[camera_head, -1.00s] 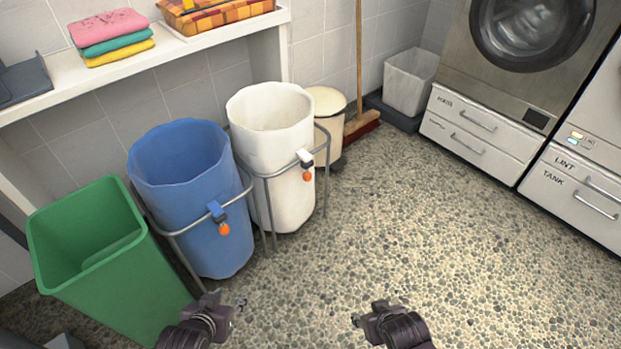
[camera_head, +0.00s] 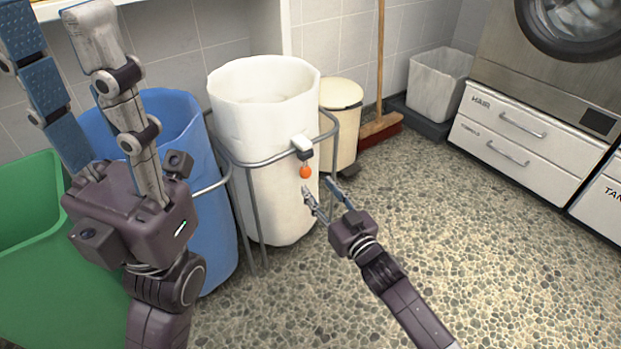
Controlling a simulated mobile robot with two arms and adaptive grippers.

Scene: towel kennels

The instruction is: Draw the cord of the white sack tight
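The white sack (camera_head: 262,130) stands open-mouthed inside a grey metal frame (camera_head: 252,215). A white and dark cord lock (camera_head: 302,146) sits at its front right, with an orange ball (camera_head: 305,172) hanging under it. My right gripper (camera_head: 317,186) is open and empty, its fingertips just below the orange ball in the picture; I cannot tell whether they touch it. My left gripper (camera_head: 54,14) is open and empty, raised large at the left with fingers pointing up. It covers much of the blue sack (camera_head: 213,215), whose own toggle is hidden.
A green bin (camera_head: 30,245) stands at the left, partly behind my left gripper. A cream lidded bin (camera_head: 342,95), a broom (camera_head: 380,125) and a translucent bin (camera_head: 438,80) are behind and right of the white sack. The pebbled floor (camera_head: 490,260) is clear at right.

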